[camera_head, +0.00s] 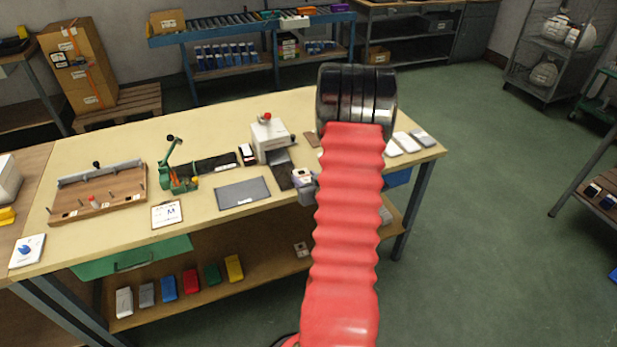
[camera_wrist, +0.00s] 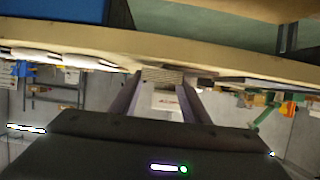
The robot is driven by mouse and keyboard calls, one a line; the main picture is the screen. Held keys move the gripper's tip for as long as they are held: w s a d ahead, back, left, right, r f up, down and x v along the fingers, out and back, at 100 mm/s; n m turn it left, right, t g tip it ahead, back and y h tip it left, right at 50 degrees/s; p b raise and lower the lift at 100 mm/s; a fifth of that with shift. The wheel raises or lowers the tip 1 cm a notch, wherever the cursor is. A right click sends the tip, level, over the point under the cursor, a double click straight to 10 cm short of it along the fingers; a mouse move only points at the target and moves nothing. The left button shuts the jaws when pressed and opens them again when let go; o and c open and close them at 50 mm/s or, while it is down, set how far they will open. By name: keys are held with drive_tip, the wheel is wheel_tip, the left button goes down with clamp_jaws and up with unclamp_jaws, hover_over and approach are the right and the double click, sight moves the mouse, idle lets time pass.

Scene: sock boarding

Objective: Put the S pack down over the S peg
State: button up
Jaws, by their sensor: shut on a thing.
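In the wrist view, my gripper (camera_wrist: 162,80) is shut on a small pack (camera_wrist: 167,101), white with red print in front and a ribbed grey part at its far end. The print is too small to read, so I cannot confirm the size. In the head view my red-sleeved arm covers most of the gripper, just above the right part of the bench. The wooden peg board (camera_head: 128,193) lies at the bench's left end, well apart from the gripper. It has several short pegs and a red-topped piece; I cannot tell which peg is S.
The bench (camera_head: 230,120) also holds a green hand tool (camera_head: 176,172), a clipboard marked M (camera_head: 166,215), a grey mat (camera_head: 243,193) and a white machine (camera_head: 269,138). These stand between my gripper and the peg board.

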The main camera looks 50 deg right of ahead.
drive_tip(key=shift+f, duration=0.1)
drive_tip(key=o, duration=1)
drive_tip(key=shift+o, duration=0.2)
drive_tip(key=v, duration=1.2)
